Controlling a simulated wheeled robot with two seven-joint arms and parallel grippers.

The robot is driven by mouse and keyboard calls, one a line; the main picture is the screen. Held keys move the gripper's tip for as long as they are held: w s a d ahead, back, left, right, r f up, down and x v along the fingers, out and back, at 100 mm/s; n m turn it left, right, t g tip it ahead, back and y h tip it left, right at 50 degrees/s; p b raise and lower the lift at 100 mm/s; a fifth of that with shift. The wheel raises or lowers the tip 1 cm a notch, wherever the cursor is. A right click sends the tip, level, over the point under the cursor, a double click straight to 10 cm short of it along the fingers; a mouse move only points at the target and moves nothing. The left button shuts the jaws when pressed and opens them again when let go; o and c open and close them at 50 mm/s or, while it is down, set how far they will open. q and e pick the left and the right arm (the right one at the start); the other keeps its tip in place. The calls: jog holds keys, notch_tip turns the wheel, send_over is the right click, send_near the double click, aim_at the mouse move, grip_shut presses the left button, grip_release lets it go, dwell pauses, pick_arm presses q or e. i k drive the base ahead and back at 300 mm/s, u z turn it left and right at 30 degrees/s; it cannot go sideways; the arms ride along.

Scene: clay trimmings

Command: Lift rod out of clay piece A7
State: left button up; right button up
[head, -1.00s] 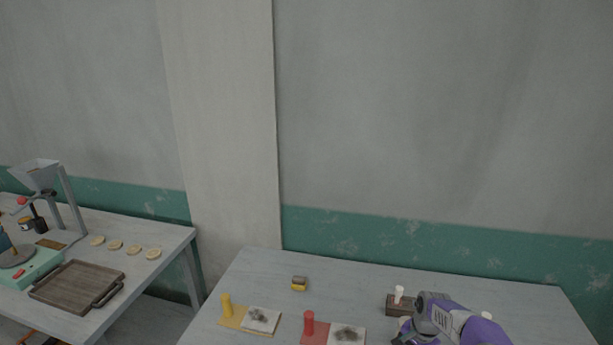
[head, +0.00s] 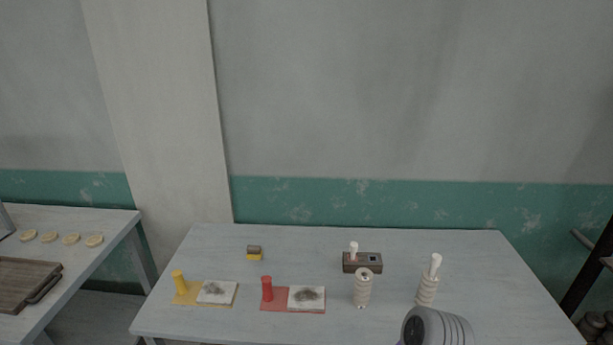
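Two pale ribbed clay-like pieces stand upright on the table; I can read no A7 label on either. The left ribbed piece (head: 362,288) has a dark hole in its top. The right ribbed piece (head: 427,291) has a white rod (head: 435,265) standing up out of its top, slightly tilted. Another white peg (head: 354,249) stands in a dark brown block (head: 363,264) behind them. A grey rounded part of my arm shows at the bottom edge, in front of the right ribbed piece. No gripper fingers show.
On the same table (head: 475,250) lie a yellow mat with a yellow peg (head: 179,281), a red mat with a red peg (head: 267,288), smudged white tiles, and a small yellow-brown block (head: 254,253). A side table at left holds a wooden tray (head: 25,284) and several discs.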

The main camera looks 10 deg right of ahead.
aim_at(435, 259)
jog(key=z, duration=2.85)
jog(key=i, duration=0.85)
jog(key=u, duration=1.4)
